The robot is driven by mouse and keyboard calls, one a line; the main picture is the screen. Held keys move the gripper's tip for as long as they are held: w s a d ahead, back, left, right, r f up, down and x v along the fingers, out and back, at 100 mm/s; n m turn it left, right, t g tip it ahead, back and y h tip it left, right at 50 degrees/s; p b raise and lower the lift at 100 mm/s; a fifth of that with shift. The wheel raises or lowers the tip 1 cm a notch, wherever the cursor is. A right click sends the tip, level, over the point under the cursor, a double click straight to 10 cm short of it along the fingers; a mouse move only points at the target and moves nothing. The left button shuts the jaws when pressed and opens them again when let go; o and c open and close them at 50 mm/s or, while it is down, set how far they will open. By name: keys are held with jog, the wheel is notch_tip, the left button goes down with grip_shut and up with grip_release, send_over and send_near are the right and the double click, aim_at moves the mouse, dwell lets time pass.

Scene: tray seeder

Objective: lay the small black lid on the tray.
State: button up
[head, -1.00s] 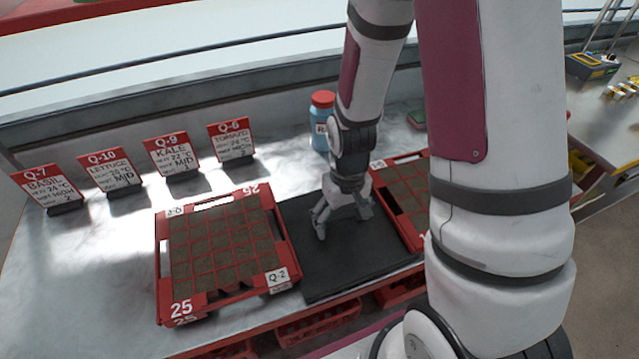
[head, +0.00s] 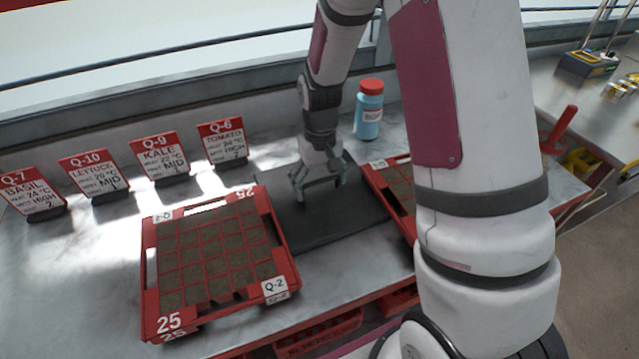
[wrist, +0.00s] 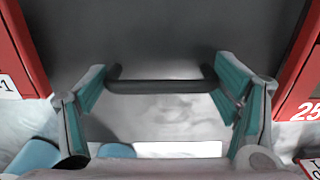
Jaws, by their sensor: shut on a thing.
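The black lid (head: 335,222) is a flat dark panel between two red trays, near the back of the bench. My gripper (head: 318,188) is at its rear part, pointing down. In the wrist view the fingers (wrist: 160,95) stand at the two ends of a dark bar-like handle (wrist: 160,86), shut on it. The lid's dark surface (wrist: 160,35) fills the upper wrist view. The left tray (head: 150,318), labelled Q-2, holds a grid of brown soil cells. The right tray (head: 375,184) is partly hidden behind my arm. Any gap under the lid is hard to judge.
Several red-topped sign cards (head: 222,144) stand along the back left. A blue bottle (head: 369,112) with a red cap stands at the back, right of my gripper. Bare bench (head: 335,275) shows in front of the lid. Red crates (head: 320,335) sit below the bench edge.

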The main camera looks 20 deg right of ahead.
jog(key=o, duration=1.2)
jog(key=shift+f, duration=0.1)
